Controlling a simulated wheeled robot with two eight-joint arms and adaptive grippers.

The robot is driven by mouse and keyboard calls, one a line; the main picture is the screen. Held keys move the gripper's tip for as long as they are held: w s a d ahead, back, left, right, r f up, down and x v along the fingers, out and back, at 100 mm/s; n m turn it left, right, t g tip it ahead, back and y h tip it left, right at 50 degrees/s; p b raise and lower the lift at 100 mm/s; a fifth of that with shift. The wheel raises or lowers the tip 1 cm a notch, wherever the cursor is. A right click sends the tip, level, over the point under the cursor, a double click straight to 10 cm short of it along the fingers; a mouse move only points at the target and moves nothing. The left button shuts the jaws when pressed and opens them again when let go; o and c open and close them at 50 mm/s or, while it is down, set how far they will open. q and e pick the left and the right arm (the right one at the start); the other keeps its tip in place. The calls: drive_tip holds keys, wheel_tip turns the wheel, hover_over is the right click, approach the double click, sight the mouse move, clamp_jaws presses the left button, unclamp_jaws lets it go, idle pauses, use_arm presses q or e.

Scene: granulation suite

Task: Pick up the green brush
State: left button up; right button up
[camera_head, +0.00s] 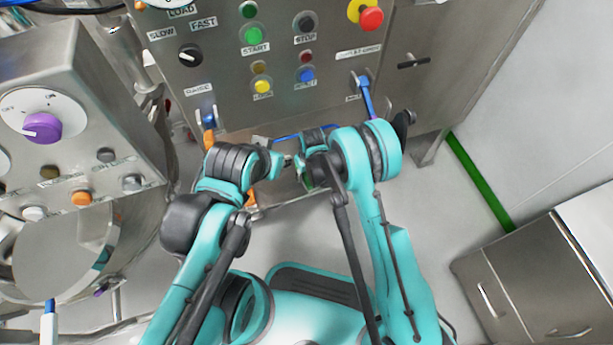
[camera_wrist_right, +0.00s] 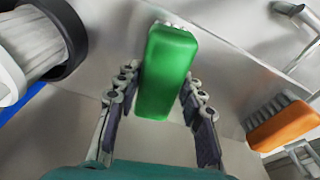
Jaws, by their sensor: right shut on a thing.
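The green brush (camera_wrist_right: 168,75) is a smooth green block with a little pale bristle showing at its top edge in the right wrist view. It stands lengthwise between the two fingers of my right gripper (camera_wrist_right: 160,84), which is shut on it. In the head view my right gripper (camera_head: 301,165) is small, below the control panel, and a bit of dark green shows beside it; the brush is mostly hidden there. My left gripper (camera_head: 279,164) is close beside the right one, and its fingers are too small to read.
A steel control panel (camera_head: 290,110) stands ahead. A steel cabinet (camera_head: 520,285) is at the lower right.

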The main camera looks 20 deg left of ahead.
drive_tip(key=shift+r+p, duration=0.3)
drive_tip(key=shift+r, duration=0.2)
drive_tip(key=r, duration=0.1)
drive_tip(key=r+p, duration=0.2)
drive_tip(key=r, duration=0.1)
drive_tip(key=shift+s+d, duration=0.2)
drive_tip(key=shift+s, duration=0.1)
drive_tip(key=s+d+r+p, duration=0.3)
drive_tip(key=s+d+r, duration=0.3)
drive_tip(key=s, duration=0.3)
drive_tip(key=shift+s, duration=0.1)
